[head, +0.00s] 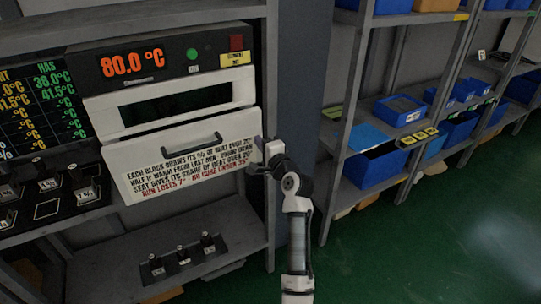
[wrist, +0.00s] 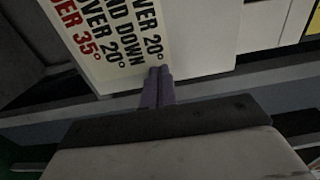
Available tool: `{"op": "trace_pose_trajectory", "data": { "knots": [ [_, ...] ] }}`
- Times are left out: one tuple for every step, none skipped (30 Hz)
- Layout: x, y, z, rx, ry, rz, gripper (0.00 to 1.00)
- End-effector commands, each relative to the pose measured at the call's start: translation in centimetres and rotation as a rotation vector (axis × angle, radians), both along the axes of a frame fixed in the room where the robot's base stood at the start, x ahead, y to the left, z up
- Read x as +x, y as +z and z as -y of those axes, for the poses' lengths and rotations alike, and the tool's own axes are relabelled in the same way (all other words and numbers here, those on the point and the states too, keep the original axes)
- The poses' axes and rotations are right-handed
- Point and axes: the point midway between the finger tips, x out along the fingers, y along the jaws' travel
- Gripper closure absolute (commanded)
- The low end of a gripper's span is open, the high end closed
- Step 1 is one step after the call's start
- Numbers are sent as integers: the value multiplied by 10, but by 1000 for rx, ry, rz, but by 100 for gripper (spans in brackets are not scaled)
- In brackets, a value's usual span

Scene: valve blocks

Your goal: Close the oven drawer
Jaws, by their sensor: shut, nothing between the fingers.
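The oven (head: 130,72) is set in a grey rack at the left of the head view and reads 80.0 °C. Its drawer has a white front (head: 130,172) with a dark bar handle (head: 186,137) and printed text. The front appears to stand out from the oven, below a dark slot. My gripper (head: 252,168) is at the right end of the drawer front, beside the text. In the wrist view its two fingers (wrist: 157,84) are together and empty, overlapping the lettered front (wrist: 105,40). I cannot tell whether they touch it.
A panel with several small blocks (head: 84,195) is left of the drawer. A lower shelf (head: 120,262) holds a few more blocks. A grey post (head: 300,80) and shelves with blue bins (head: 372,178) stand at the right. The green floor (head: 430,240) is clear.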

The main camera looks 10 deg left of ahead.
Motion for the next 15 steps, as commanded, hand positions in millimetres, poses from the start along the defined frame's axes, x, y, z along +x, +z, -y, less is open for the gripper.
{"op": "trace_pose_trajectory", "data": {
  "knots": [
    [8, 0, -6, -1, 2, 0, 100],
    [12, -1, -9, -1, 1, 0, 100],
    [17, -1, -12, -1, 0, 1, 100],
    [21, 0, -14, -1, 0, 1, 100],
    [24, -1, -16, -1, 0, -1, 100],
    [27, -1, -18, -1, 0, -1, 100],
    [29, -1, -19, -1, 0, -1, 100],
    [31, -1, -21, -1, 0, -1, 100],
    [33, -1, -22, 0, 0, 0, 100],
    [35, -1, -23, 0, -1, 0, 100],
    [36, -1, -24, 0, -1, 0, 100],
    [37, -1, -25, 0, -1, 0, 100],
    [38, 0, -25, 0, -2, 0, 100],
    [39, 0, -25, 1, -2, 1, 100],
    [39, 1, -25, 1, -2, 2, 100]
  ]
}}
